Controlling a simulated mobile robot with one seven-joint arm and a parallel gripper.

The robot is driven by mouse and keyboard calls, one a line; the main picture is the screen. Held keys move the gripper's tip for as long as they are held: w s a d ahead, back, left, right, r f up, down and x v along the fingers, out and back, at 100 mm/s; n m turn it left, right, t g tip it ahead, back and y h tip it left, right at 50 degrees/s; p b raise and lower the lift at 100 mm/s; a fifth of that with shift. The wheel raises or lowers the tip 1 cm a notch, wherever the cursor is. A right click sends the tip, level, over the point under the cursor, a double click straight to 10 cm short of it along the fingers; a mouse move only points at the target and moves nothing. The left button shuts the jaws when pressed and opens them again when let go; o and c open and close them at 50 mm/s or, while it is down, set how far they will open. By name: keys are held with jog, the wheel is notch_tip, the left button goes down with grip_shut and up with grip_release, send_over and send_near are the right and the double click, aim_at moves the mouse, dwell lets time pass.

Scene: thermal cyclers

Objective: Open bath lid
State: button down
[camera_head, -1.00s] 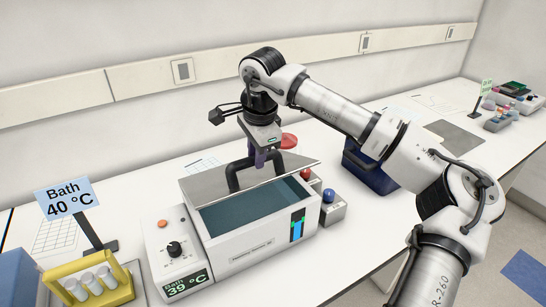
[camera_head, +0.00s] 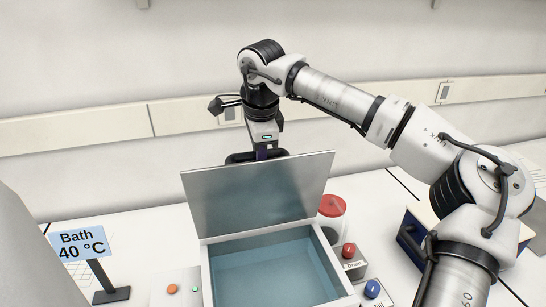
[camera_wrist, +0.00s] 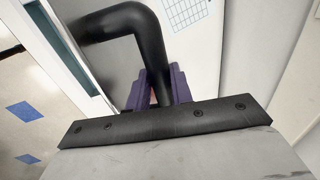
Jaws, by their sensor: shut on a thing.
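The bath (camera_head: 336,262) is a white box with blue water inside, seen from the front in the head view. Its grey metal lid (camera_head: 255,197) stands steeply raised along the back edge, leaving the opening uncovered. The black lid handle (camera_head: 238,158) shows just above the lid's top edge and mostly lies behind it. My gripper (camera_head: 268,153) is behind the top of the lid, shut on the handle; its fingertips are partly hidden there. In the wrist view, my gripper's purple fingers (camera_wrist: 161,88) close around one leg of the bent black handle (camera_wrist: 115,28).
A red-capped jar (camera_head: 332,207) stands right of the lid. A red-knobbed drain control (camera_head: 349,252) and a blue-knobbed one (camera_head: 372,289) are right of the bath. A "Bath 40 °C" sign (camera_head: 83,243) stands at left. A blue box (camera_head: 412,238) is farther right.

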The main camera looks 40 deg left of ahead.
jog(key=w+a+f+p, duration=0.1)
jog(key=w+a+p, duration=0.2)
jog(key=w+a, duration=0.2)
jog(key=shift+a+f, duration=0.15)
jog(key=shift+a, duration=0.6)
jog(key=shift+w, duration=0.1)
jog(key=c, duration=1.7)
grip_release()
jog(key=o, duration=0.4)
jog(key=shift+w+a+f, duration=0.1)
jog(key=shift+a+f, duration=0.05)
jog(key=shift+a, duration=0.05)
jog(key=shift+o, duration=0.2)
jog(key=shift+d, duration=0.1)
